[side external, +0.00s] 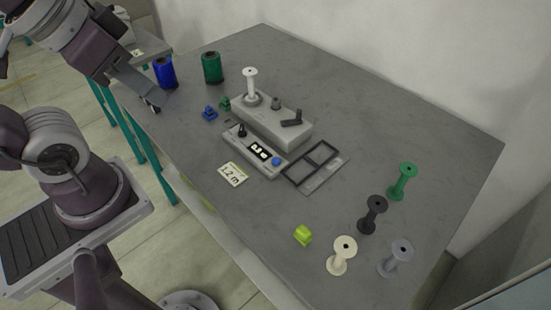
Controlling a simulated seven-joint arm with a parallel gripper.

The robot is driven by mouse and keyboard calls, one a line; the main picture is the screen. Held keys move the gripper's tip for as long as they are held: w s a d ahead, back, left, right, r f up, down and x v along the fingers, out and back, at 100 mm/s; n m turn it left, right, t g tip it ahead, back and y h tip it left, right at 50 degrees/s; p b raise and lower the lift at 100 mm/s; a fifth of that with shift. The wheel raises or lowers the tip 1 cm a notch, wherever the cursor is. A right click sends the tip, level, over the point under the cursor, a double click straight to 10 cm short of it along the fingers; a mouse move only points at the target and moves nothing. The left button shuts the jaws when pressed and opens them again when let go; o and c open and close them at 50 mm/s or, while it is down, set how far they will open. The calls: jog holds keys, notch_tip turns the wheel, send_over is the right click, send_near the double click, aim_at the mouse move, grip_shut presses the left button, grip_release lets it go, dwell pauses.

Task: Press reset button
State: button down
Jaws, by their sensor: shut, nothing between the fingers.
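The control box (240,143) is a low light-grey unit on the table. It has a black knob (242,130) at its left end, a small display (258,151) in the middle and a round blue button (276,161) at its right end. No reset label is readable at this size. My gripper (153,107) is shut and empty at the table's far-left edge, beside the blue thread spool. It is well left of the control box and apart from it.
Behind the box stands the winder (270,124) with a white bobbin (250,84) and a dark lever. Blue (165,72) and green (212,68) spools stand at the back left. A black-framed tray (315,166), a "1.2 m" card (232,174) and several empty bobbins lie rightward or in front.

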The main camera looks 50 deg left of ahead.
dwell(0.8)
jog(key=h, duration=0.7)
send_over(272, 160)
notch_tip(272, 160, down, 19)
jog(key=shift+m+t, duration=0.3)
jog(key=shift+f, duration=0.15)
jog(key=shift+f, duration=4.4)
